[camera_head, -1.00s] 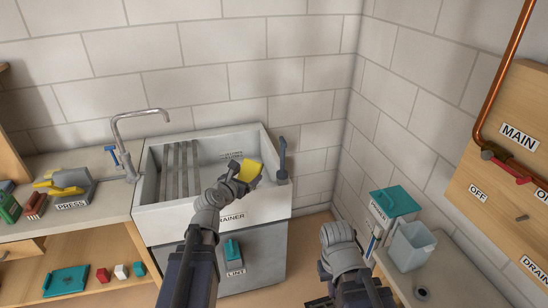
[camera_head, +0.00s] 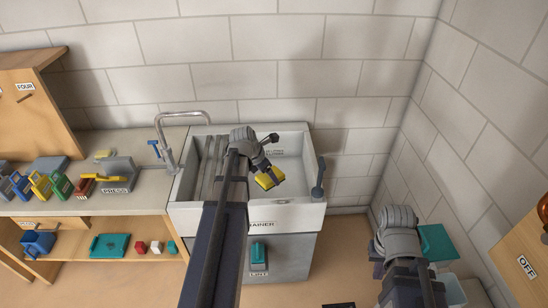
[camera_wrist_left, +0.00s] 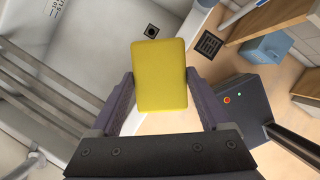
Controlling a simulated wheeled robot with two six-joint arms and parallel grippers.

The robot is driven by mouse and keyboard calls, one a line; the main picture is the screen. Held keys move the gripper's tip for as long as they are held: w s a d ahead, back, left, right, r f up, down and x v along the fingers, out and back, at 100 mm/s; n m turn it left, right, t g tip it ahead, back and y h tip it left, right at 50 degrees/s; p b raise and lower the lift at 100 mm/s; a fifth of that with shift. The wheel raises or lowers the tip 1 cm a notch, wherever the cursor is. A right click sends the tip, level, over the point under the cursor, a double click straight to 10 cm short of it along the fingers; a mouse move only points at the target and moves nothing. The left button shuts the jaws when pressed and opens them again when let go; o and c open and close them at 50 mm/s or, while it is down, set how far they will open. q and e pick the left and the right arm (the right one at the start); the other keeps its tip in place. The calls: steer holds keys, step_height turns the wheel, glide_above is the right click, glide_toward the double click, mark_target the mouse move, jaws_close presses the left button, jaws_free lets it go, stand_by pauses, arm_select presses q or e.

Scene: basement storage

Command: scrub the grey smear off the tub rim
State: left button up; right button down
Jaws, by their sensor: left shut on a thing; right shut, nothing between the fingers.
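A yellow sponge (camera_head: 268,179) is held by my left gripper (camera_head: 263,170), which is shut on it. In the left wrist view the sponge (camera_wrist_left: 160,75) sits between the two fingers. The white tub (camera_head: 296,172) stands against the back wall. The sponge is over the tub near its front rim (camera_head: 290,206); whether it touches the rim I cannot tell. I cannot make out the grey smear; the sponge and my left arm cover part of the rim. My right gripper (camera_head: 378,268) is shut and empty, low to the right of the tub.
A tap (camera_head: 178,138) stands left of the tub, and a dark upright handle (camera_head: 319,178) at its right edge. A teal-lidded bin (camera_head: 437,243) is beside my right arm.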

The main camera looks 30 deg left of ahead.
arm_select(q)
steer(key=shift+s+a, duration=0.15)
steer(key=shift+a, duration=0.05)
step_height(320, 180, down, 5)
steer(key=b, duration=0.5)
steer(key=shift+d+r, duration=0.1)
